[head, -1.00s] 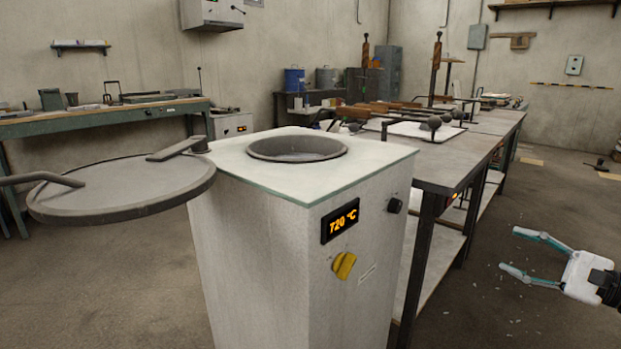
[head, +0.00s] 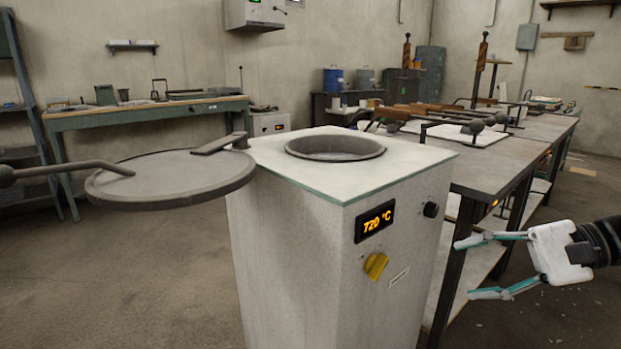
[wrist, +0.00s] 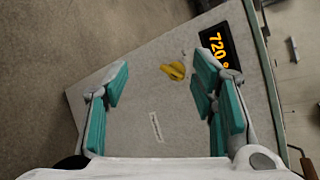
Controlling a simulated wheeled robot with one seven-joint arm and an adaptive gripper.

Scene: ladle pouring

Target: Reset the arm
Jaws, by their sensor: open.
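My gripper (head: 472,266) is open and empty at the right of the head view, in front of the workbench and to the right of the furnace. Its teal fingers point left toward the furnace. The furnace (head: 300,240) is a pale box with a round crucible opening (head: 335,148) on top, and its round lid (head: 170,180) is swung out to the left. In the wrist view, the furnace front (wrist: 150,110) lies beyond the spread fingers (wrist: 160,105), with its yellow knob and display reading 720.
A long workbench (head: 490,165) behind the furnace carries ladles with wooden handles (head: 430,110) and white boards. A green bench (head: 150,112) stands along the back wall at left. Open concrete floor (head: 90,280) lies at the front left.

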